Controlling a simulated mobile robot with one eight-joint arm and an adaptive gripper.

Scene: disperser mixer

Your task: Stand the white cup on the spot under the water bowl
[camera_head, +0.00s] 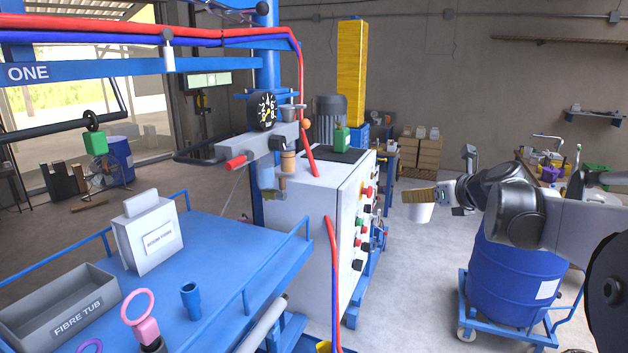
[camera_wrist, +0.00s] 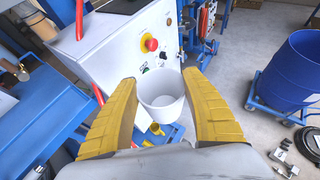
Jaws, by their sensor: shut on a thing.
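My gripper (camera_head: 420,196) is shut on the white cup (camera_head: 418,213), out over open floor to the right of the white control cabinet. In the wrist view the white cup (camera_wrist: 163,110) sits upright between the two yellow fingers, its open top facing the camera, and it looks empty. A small brownish bowl (camera_head: 288,161) hangs below the pressure gauge (camera_head: 263,111), left of the cabinet; it may be the water bowl. I cannot make out the spot under the bowl.
The white control cabinet (camera_head: 318,205) with its buttons stands between my gripper and the hanging bowl. A blue table (camera_head: 215,260) with a fibre tub (camera_head: 60,305) is at left. A blue drum (camera_head: 515,275) on a wheeled dolly stands below my arm. Red and blue hoses (camera_head: 331,270) run beside the cabinet.

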